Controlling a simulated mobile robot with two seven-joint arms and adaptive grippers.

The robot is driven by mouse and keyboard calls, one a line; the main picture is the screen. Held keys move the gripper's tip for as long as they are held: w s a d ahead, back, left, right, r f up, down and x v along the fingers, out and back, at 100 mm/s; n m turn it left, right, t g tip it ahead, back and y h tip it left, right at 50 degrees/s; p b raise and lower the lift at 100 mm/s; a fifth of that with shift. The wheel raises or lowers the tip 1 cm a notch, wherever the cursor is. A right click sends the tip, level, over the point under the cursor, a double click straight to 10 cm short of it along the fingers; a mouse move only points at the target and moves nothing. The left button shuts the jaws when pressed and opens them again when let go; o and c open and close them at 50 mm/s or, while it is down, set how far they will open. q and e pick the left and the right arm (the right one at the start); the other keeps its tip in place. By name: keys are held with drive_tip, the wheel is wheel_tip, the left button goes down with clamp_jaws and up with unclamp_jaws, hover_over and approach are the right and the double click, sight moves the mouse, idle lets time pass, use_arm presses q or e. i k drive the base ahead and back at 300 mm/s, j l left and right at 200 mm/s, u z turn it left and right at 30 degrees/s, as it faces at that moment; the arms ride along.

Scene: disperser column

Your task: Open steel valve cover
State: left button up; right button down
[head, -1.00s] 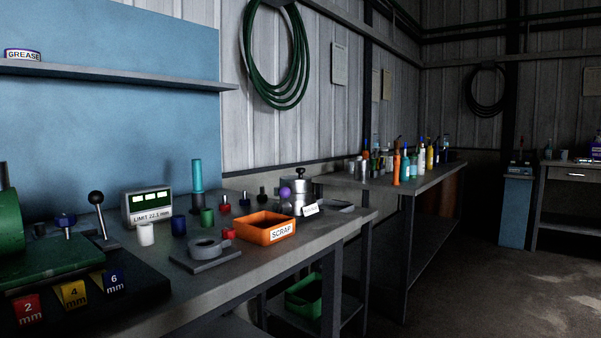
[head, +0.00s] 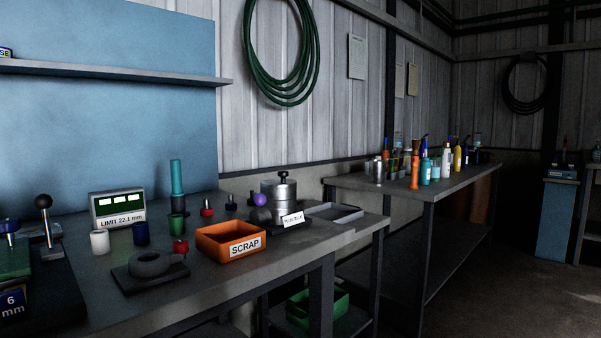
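A steel cylinder (head: 285,201) with a black knob on top stands upright at the far end of the near bench, behind a white label card. It is the only large steel piece with a knob here, but I cannot tell whether it is the steel valve cover. A purple ball (head: 260,199) and a dark round part (head: 262,215) sit at its left side. Neither of my grippers is in view.
The near bench (head: 210,284) holds an orange SCRAP bin (head: 231,241), a grey ring on a plate (head: 150,264), several small coloured cylinders and a LIMIT display (head: 118,210). A grey tray (head: 334,214) lies right of the steel cylinder. Open floor lies at right.

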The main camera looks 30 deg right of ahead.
sight(283, 189)
drive_tip(key=i+l, duration=0.1)
drive_tip(key=l, duration=1.05)
drive_tip(key=l+u, duration=0.1)
drive_tip(key=l, duration=1.05)
drive_tip(key=i, duration=0.05)
